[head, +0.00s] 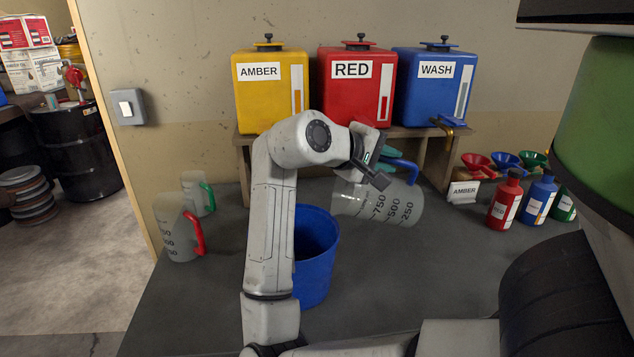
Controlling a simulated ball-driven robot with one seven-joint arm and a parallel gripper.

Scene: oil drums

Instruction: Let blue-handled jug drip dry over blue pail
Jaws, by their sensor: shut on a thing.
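My gripper (372,166) is shut on the blue handle (400,164) of a clear measuring jug (385,204). The jug is tipped well over on its side in the air, with its base to the right and its mouth to the left. I see no liquid in it and no stream from it. The blue pail (315,262) stands upright on the grey bench, partly hidden behind my arm. The jug's mouth shows just above and right of the pail's rim; I cannot tell whether it is directly over the opening. The pail's inner bottom is hidden.
A red-handled jug (178,230) and a green-handled jug (197,193) stand left of the pail. Amber (270,95), red (350,100) and blue wash (428,102) tanks sit on a wooden shelf behind. Bottles (505,203) and funnels stand at right. The bench (420,275) front is clear.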

